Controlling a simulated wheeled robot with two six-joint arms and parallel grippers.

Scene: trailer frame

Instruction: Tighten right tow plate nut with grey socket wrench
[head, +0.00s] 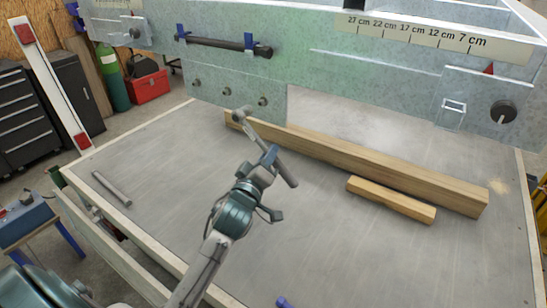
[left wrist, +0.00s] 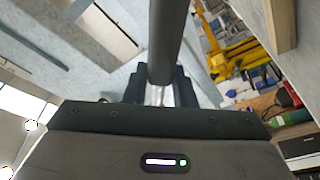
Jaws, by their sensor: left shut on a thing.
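The grey socket wrench (head: 286,170) is held in my left gripper (head: 268,158), which is shut on its handle. The wrench's head end (head: 241,116) points up and left, just below the tow plate (head: 240,82). The plate carries three nuts in a row. The right tow plate nut (head: 262,101) is above and right of the wrench head, and the middle nut (head: 228,91) is above and left of it. The wrench head looks apart from both; depth is hard to judge. In the left wrist view the dark handle (left wrist: 166,40) runs between the jaws. My right gripper is not in view.
A long wooden beam (head: 390,172) and a short block (head: 391,199) lie on the table (head: 330,240). A grey bar (head: 111,188) lies at the left. A black bar (head: 214,42) hangs in blue holders on the trailer frame (head: 350,65).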

